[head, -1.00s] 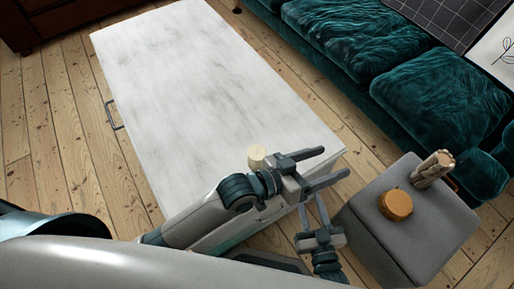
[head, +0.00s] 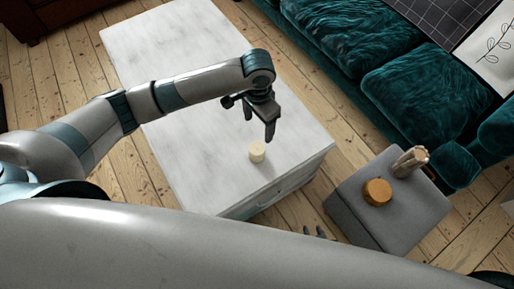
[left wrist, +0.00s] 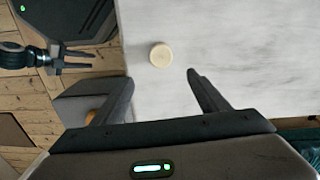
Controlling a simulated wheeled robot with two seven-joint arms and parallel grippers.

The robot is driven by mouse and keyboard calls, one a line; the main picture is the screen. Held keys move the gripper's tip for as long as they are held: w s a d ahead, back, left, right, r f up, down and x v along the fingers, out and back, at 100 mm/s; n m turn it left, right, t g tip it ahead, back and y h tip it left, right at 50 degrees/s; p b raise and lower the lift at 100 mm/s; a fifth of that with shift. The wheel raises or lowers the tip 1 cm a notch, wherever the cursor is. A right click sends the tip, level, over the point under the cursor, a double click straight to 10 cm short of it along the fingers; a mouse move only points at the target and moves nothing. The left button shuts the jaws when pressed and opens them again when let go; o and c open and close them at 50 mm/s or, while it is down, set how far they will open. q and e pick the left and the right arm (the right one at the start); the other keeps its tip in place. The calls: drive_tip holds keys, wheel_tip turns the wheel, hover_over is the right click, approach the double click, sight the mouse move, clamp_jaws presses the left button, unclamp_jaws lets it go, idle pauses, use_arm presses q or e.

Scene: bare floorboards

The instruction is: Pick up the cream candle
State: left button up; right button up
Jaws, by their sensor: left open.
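The cream candle (head: 257,151), a short pale cylinder, stands upright near the front end of the white marbled table top (head: 190,60). My left gripper (head: 259,127) is open and empty above the table, just behind the candle in the head view, fingers pointing down. In the left wrist view the candle (left wrist: 161,55) lies just beyond and between the open fingertips (left wrist: 160,80), not touched. My right gripper (head: 314,231) is low beside the table, mostly hidden by my own body; in the left wrist view (left wrist: 88,59) its two fingers are apart with nothing between them.
A grey cube-shaped stool (head: 350,190) to the right carries an orange-brown round object (head: 377,192) and a bundle-like tan object (head: 411,160). A teal sofa (head: 400,85) runs along the right. The table top around the candle is clear.

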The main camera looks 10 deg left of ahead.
sight(257, 148)
use_arm(q)
drive_tip(key=shift+a+r, duration=0.1)
drive_tip(key=shift+a, duration=0.05)
wheel_tip(257, 148, down, 12)
drive_tip(key=shift+f, duration=0.1)
idle(0.7)
